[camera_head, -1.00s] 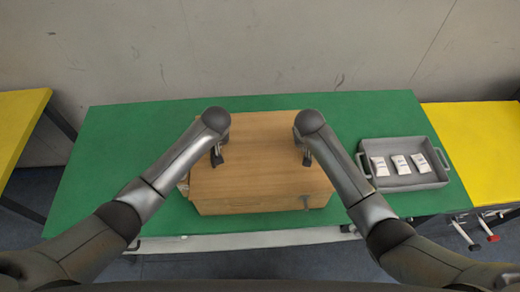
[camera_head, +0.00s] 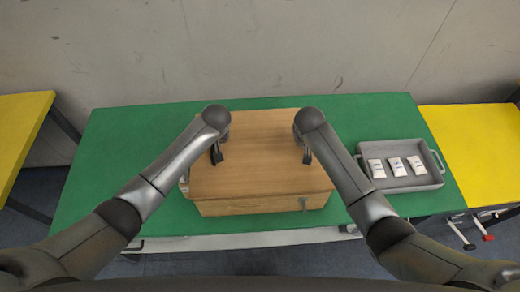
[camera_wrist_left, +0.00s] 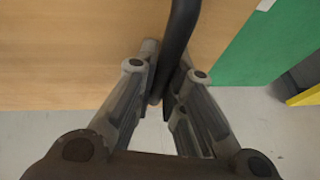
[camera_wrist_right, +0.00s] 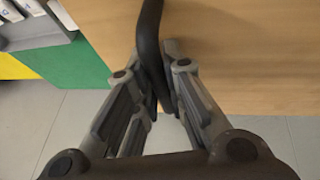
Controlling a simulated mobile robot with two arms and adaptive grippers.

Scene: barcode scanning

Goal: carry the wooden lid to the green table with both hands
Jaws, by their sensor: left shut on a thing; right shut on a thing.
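The wooden lid (camera_head: 260,150) is a flat light-brown board in the middle of the head view, over the wooden box (camera_head: 255,206) on the green table (camera_head: 120,160). Whether lid and box touch cannot be told. My left gripper (camera_head: 217,158) is shut on the lid's left dark handle, a curved black bar (camera_wrist_left: 180,40) in the left wrist view. My right gripper (camera_head: 306,158) is shut on the lid's right dark handle, which shows in the right wrist view (camera_wrist_right: 147,40). The lid looks roughly level. The fingertips are partly hidden behind the handles.
A grey tray (camera_head: 436,180) with 3 small white packs (camera_head: 396,166) stands on the green table to the right. Yellow tables stand at the left (camera_head: 18,125) and right (camera_head: 475,150). A bare wall (camera_head: 260,45) is behind. The table left of the box is clear.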

